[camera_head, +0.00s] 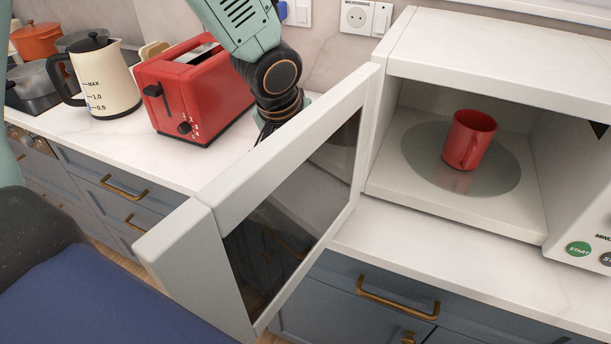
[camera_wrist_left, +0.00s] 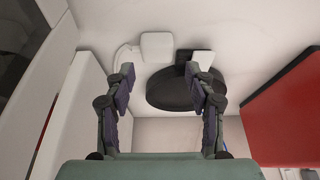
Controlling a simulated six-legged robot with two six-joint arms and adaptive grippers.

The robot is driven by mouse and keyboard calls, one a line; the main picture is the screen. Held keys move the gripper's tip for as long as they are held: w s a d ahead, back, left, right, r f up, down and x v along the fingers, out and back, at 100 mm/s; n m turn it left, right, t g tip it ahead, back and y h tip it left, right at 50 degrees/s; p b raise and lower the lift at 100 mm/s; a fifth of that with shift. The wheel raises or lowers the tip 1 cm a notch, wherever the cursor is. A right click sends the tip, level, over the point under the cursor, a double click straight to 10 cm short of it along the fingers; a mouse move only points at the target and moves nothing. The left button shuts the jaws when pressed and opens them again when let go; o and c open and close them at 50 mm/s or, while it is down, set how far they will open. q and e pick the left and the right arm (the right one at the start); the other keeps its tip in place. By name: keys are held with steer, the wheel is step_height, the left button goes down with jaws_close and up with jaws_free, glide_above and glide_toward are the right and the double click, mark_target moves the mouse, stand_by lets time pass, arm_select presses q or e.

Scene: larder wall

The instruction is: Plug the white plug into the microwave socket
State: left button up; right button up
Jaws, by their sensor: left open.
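In the wrist view my left gripper (camera_wrist_left: 165,78) is open, its two dark fingers apart with nothing clasped between them. Just beyond the fingertips a white rounded block (camera_wrist_left: 157,45), which looks like the white plug, lies on a pale surface with a thin white curve beside it. In the head view the left gripper (camera_head: 266,128) points down between the toaster and the microwave door, its tips partly hidden. A white round-holed socket (camera_head: 356,16) is on the back wall, left of the microwave (camera_head: 480,60). My right gripper is not in view.
The microwave door (camera_head: 290,170) stands open towards me, beside my left arm. A red mug (camera_head: 469,140) stands inside on the turntable. The red toaster (camera_head: 192,90) is close on the left, with a kettle (camera_head: 108,80) beyond. A blue plug (camera_head: 282,11) is by another outlet.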

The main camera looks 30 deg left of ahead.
arm_select(q)
steer(key=shift+w+a+f, duration=0.1)
steer(key=shift+f, duration=0.15)
steer(key=shift+d+r, duration=0.25)
steer(key=shift+d+f, duration=0.1)
steer(key=shift+d, duration=0.05)
steer(key=b+x, duration=0.1)
steer(key=x, duration=0.4)
steer(key=shift+a+f+b, duration=0.2)
steer(key=shift+b, duration=0.1)
steer(key=shift+d+r, duration=0.25)
steer(key=shift+a+f, duration=0.15)
steer(key=shift+a, duration=0.05)
steer(key=shift+c, duration=1.2)
steer(key=shift+d, duration=0.15)
steer(key=c, duration=0.6)
